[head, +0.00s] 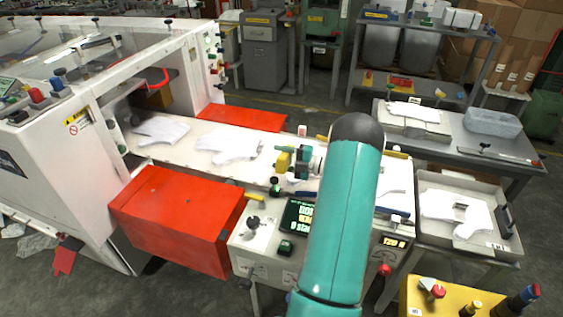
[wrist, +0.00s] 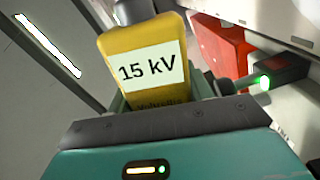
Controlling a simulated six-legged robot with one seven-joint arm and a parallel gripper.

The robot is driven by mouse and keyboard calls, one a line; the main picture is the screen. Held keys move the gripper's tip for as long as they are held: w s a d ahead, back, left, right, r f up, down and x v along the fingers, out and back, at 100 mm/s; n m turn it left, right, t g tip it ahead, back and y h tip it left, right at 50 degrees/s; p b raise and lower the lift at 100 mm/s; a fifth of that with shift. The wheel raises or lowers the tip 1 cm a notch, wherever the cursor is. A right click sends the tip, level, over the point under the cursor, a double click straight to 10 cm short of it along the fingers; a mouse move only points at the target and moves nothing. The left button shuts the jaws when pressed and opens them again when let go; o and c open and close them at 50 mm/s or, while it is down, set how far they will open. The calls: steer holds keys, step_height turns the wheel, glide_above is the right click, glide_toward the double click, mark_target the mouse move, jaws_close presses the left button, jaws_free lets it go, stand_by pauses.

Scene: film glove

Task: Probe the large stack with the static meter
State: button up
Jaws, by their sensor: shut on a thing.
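My gripper (head: 304,160) is over the white belt, partly hidden behind my teal arm. It is shut on the yellow static meter (head: 282,162). In the wrist view the meter (wrist: 145,65) fills the upper middle, with a "15 kV" label and a dark tip at the top edge. White glove-shaped film stacks lie on the belt, one at the left (head: 160,130) and one in the middle (head: 228,144). Another white stack (head: 455,212) lies in a grey tray (head: 484,250) at the right. I cannot tell which is the large stack.
A red box (head: 180,215) juts out in front of the belt. A control panel with a green display (head: 297,216) stands before my arm. A yellow box with knobs (head: 445,297) is at the lower right. A grey table (head: 500,158) stands behind the tray.

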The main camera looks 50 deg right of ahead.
steer(key=shift+r, duration=2.55)
